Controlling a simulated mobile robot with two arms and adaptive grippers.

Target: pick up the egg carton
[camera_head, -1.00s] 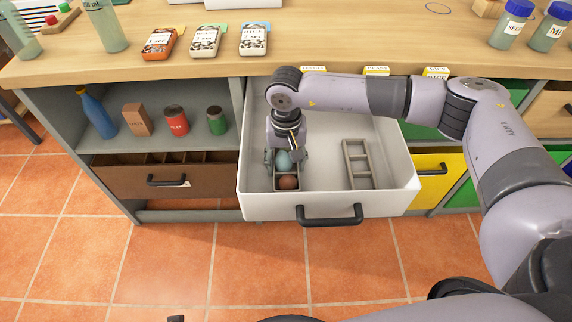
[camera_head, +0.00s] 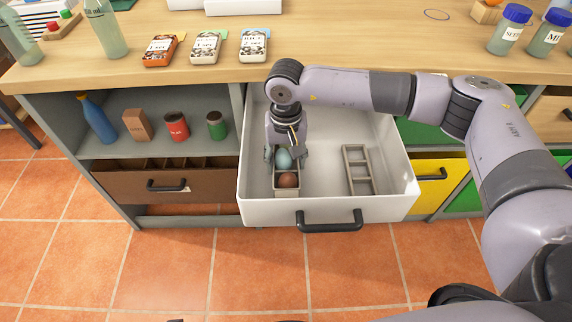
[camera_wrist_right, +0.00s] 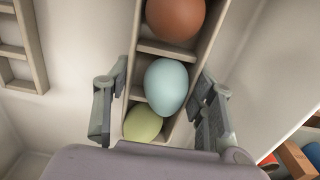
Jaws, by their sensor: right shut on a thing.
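The egg carton (camera_head: 287,193) is a narrow beige tray with a row of compartments, in the left part of the open white drawer (camera_head: 395,203). It holds a brown egg (camera_head: 288,180), a blue egg (camera_head: 284,160) and, in the wrist view, a green egg (camera_wrist_right: 143,123). My right gripper (camera_head: 285,154) points down over the carton, its fingers shut on the side walls beside the blue egg. The carton also shows in the wrist view (camera_wrist_right: 165,49). Its underside is hidden, so any gap to the drawer floor is unclear. My left gripper is not in view.
An empty ladder-like tray (camera_head: 357,170) lies at the drawer's right. The black drawer handle (camera_head: 330,225) is at the front. The wooden counter (camera_head: 330,50) lies above and behind the drawer. A shelf with a blue bottle (camera_head: 97,120) and cans is at left.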

